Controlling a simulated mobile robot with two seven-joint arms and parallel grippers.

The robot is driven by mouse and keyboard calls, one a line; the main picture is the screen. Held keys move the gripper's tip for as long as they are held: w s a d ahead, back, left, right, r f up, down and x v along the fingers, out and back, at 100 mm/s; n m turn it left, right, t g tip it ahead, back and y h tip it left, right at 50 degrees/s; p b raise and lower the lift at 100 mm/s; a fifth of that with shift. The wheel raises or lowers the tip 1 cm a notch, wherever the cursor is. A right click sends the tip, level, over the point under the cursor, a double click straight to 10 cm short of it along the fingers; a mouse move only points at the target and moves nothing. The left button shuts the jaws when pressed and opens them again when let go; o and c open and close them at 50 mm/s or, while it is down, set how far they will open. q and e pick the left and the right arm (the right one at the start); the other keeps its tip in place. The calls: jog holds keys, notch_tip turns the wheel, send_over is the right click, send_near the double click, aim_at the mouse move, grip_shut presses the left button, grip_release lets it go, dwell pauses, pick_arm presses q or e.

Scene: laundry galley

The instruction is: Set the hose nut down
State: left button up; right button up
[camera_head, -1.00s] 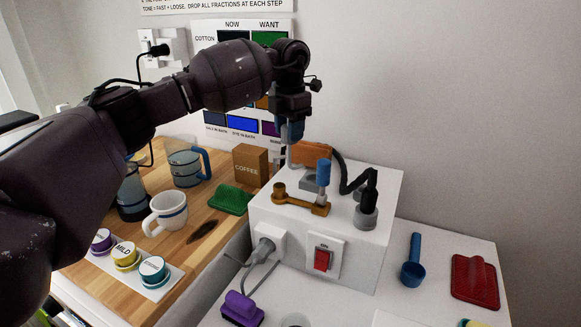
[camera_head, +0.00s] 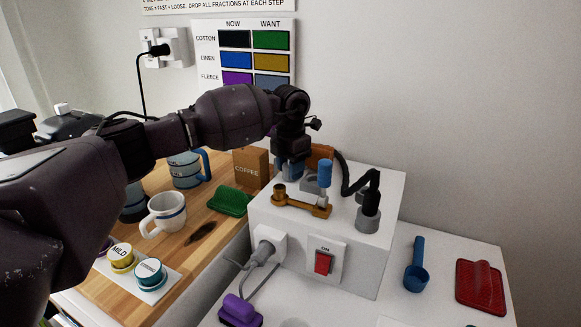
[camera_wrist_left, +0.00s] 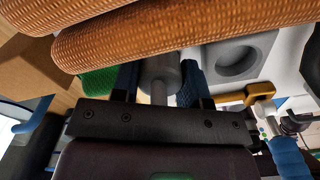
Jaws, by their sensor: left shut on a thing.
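My left gripper (camera_head: 290,172) is low over the back left of the white box (camera_head: 318,235), its blue fingertips pointing down. In the left wrist view its fingers are shut on a grey cylindrical piece with a thinner stem (camera_wrist_left: 158,76), which looks like the hose nut. The head view does not show the nut clearly, and I cannot tell whether it touches the box. A grey block with a round recess (camera_wrist_left: 238,58) lies to the right of the fingers in the wrist view. My right gripper is not in view.
An orange-brown ribbed hose (camera_wrist_left: 150,35) crosses close to the wrist camera. On the box stand a brass bracket (camera_head: 302,205), a blue-handled piece (camera_head: 325,174) and a grey fitting with a black hose (camera_head: 368,217). A coffee box (camera_head: 250,167) and green brush (camera_head: 231,202) are at left.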

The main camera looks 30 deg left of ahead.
pick_arm(q)
jog(key=o, duration=0.7)
jog(key=shift+f, duration=0.15)
jog(key=shift+o, duration=0.2)
notch_tip(320, 180, up, 12)
jog(key=p, duration=0.1)
jog(key=shift+r, duration=0.2)
